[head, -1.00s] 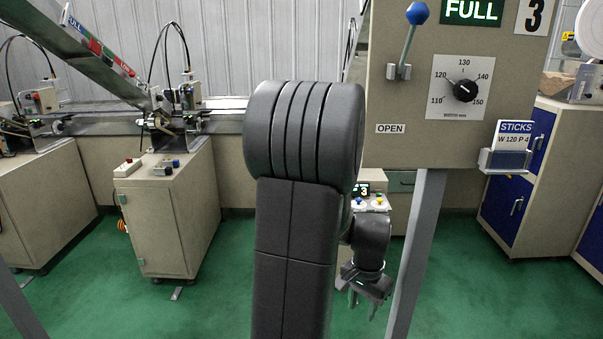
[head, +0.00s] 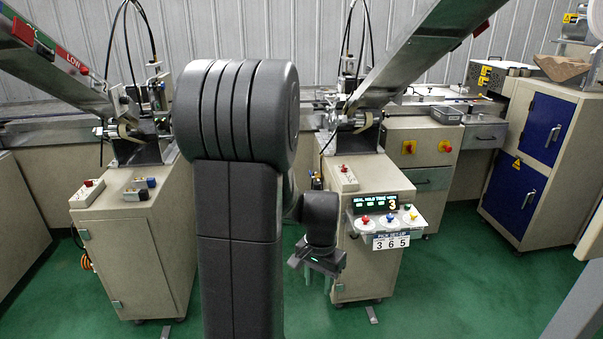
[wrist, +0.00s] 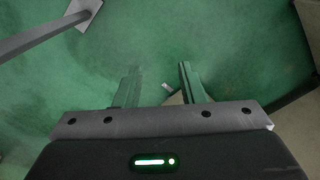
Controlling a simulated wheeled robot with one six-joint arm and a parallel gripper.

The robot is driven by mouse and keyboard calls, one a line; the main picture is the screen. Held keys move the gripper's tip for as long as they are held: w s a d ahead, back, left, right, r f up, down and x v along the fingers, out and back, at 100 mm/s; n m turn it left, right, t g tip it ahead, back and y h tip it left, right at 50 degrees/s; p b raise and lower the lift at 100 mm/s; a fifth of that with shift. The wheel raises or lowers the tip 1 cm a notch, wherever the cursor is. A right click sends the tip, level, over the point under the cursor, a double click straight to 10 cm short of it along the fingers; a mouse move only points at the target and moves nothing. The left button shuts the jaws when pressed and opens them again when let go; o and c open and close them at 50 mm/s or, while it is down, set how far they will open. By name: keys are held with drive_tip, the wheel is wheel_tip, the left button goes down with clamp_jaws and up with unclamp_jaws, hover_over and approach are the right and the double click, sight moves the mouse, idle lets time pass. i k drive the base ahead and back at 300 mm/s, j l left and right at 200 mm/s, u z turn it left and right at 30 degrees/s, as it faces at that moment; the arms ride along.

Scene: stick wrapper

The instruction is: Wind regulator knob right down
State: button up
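No knob in view carries a readable regulator label, so I cannot tell which one it is. No knob shows in the wrist view.
A cabinet (head: 143,220) with small control boxes stands left. Sloping metal chutes (head: 425,50) rise above the machines. A cabinet with blue doors (head: 535,140) is at right. Green floor (head: 470,270) is open at front right; a grey post (head: 580,310) crosses the lower right corner.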

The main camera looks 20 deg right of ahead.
sight(317, 186)
drive_tip(key=i+l, duration=0.25)
drive_tip(key=i, duration=0.3)
drive_tip(key=i+l, duration=0.25)
drive_tip(key=i, duration=0.25)
drive_tip(key=i+l, duration=0.2)
drive_tip(key=i, duration=0.35)
drive_tip(key=i+l+u, duration=0.1)
drive_tip(key=i+l, duration=0.45)
drive_tip(key=l, duration=0.1)
